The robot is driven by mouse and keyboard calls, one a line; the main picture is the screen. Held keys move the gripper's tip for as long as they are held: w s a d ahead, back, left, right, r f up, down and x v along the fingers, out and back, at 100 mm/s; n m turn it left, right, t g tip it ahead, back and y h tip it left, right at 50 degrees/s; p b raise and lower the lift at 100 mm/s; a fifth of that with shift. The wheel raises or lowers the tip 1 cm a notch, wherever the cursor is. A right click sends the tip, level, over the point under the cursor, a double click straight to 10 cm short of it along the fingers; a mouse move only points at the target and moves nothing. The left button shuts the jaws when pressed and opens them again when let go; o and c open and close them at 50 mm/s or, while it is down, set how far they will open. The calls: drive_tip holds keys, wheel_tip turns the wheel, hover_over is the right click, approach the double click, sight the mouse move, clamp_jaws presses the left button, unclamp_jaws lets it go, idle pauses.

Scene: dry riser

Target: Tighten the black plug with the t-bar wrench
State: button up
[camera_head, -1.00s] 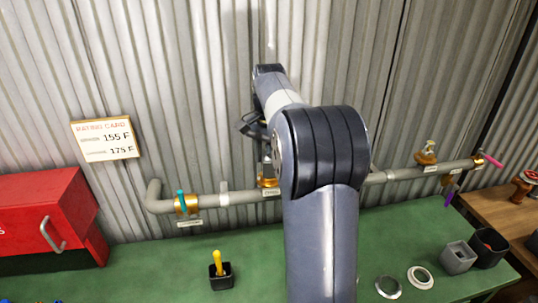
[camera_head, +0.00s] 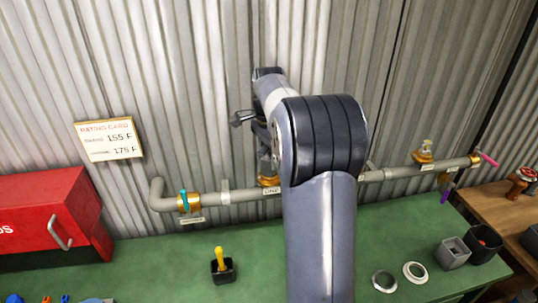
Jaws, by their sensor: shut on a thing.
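My gripper (camera_head: 262,150) is mostly hidden behind my own arm, above the pipe near the middle of the wall. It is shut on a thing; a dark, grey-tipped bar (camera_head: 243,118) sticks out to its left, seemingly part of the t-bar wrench. Just below is a brass fitting (camera_head: 268,181) on the grey pipe (camera_head: 240,196), with a small label beside it. I cannot make out the black plug; my arm covers this part of the pipe. Whether the wrench touches a plug cannot be told.
A brass fitting with a teal handle (camera_head: 184,201) is at left, another brass fitting (camera_head: 424,156) at right. On the green bench (camera_head: 160,270) are a black holder with a yellow handle (camera_head: 221,262), two rings (camera_head: 414,272), cups (camera_head: 454,253) and a red box (camera_head: 45,225).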

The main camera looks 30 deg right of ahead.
drive_tip(key=shift+r+m+p, duration=0.1)
drive_tip(key=shift+m+p, duration=0.35)
drive_tip(key=shift+m, duration=0.35)
drive_tip(key=shift+n, duration=0.6)
drive_tip(key=shift+r, duration=2.7)
drive_tip(key=shift+r, duration=0.1)
drive_tip(key=shift+r, duration=1.9)
